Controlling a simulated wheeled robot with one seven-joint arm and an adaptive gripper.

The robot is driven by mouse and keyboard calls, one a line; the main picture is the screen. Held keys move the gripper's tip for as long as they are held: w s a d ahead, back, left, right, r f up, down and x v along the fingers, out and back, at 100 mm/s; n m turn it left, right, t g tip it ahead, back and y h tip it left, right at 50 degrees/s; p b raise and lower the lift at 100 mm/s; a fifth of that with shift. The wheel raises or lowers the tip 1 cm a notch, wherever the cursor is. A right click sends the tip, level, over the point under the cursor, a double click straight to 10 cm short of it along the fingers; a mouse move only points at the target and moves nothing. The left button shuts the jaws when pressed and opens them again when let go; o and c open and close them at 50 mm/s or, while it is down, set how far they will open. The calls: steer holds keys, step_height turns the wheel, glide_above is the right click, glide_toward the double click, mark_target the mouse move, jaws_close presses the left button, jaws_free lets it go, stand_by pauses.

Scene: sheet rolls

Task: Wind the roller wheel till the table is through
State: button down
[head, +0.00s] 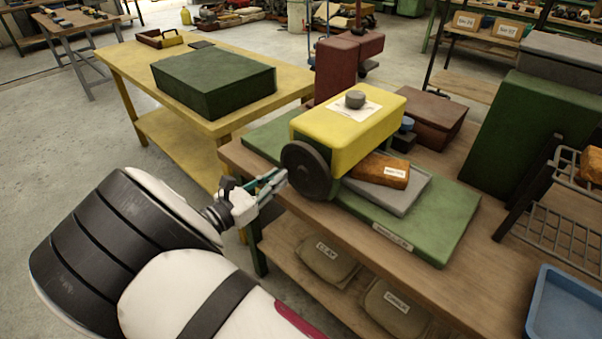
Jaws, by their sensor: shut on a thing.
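The dark roller wheel (307,170) is on the left front side of a yellow roller housing (345,125). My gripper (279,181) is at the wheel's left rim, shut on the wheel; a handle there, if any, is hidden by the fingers. The flat green table (445,222) lies under the housing on a wooden bench (470,272). Its larger part sticks out on the right, with a label on its front edge, and a part also shows on the left behind the housing. A grey plate (408,195) lies on it, bearing a labelled orange-brown block (381,170) close to the housing.
A round grey knob (355,99) and a paper sit on the housing. Behind are a brown box (436,117) and a red machine (337,68). A blue tray (568,305) and wire rack (560,229) stand right. A yellow table (128,58) bears a green box (214,82).

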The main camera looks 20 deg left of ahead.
mark_target(284, 155)
steer(key=shift+w+a+r+p, duration=0.15)
steer(key=shift+r+p, duration=0.15)
steer(key=shift+r, duration=0.55)
steer(key=shift+w+d+r+p, duration=0.15)
steer(key=shift+r+p, duration=0.15)
steer(key=shift+r, duration=0.5)
steer(key=shift+d+r+p, duration=0.15)
steer(key=shift+r+p, duration=0.55)
steer(key=shift+r, duration=0.3)
steer(key=shift+c, duration=2)
jaws_free()
steer(key=shift+f, duration=0.15)
steer(key=shift+s, duration=0.1)
steer(key=p+v, duration=0.1)
steer(key=v, duration=0.8)
